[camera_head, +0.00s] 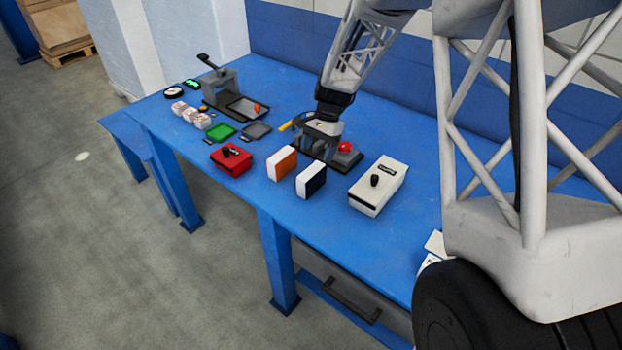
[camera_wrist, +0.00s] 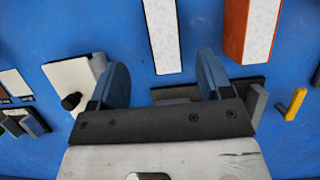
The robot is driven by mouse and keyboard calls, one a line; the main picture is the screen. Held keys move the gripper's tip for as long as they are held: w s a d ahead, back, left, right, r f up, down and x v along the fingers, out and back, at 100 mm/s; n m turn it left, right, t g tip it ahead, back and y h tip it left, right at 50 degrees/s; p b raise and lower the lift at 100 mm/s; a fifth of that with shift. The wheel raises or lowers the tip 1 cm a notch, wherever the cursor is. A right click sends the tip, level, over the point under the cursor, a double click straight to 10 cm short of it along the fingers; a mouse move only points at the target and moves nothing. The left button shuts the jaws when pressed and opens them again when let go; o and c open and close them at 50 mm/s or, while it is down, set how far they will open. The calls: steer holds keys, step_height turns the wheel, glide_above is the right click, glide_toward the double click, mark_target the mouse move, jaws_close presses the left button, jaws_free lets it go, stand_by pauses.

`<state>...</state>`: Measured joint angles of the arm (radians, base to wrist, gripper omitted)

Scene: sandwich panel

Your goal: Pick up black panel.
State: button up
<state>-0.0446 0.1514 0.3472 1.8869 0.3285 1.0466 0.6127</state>
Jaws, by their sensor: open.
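The black panel (camera_head: 313,182) is a slab with a white core and dark faces, standing upright on the blue table. In the wrist view it shows as a narrow white strip with black edges (camera_wrist: 162,36), seen from above. My gripper (camera_wrist: 162,76) is open and empty, its two blue-grey fingers wide apart. The panel lies beyond the fingertips in that view, roughly in line with the gap between them, and nothing is between the fingers. In the head view my arm comes down behind the panels, and the fingers cannot be made out clearly there.
An orange panel (camera_head: 282,165) stands just left of the black one. A white box with a black knob (camera_head: 378,186) is to the right. A dark fixture with a red button (camera_head: 345,147) lies behind. A red box (camera_head: 231,160) is left.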

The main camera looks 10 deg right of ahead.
mark_target(312, 170)
steer(key=shift+w+a+f, duration=0.1)
steer(key=shift+w+f, duration=0.1)
steer(key=shift+f, duration=0.1)
steer(key=shift+f, duration=0.1)
steer(key=shift+x, duration=1.2)
steer(key=shift+f, duration=0.1)
steer(key=shift+x, duration=2.5)
steer(key=shift+w+f, duration=0.15)
steer(key=shift+f, duration=0.2)
steer(key=c, duration=1)
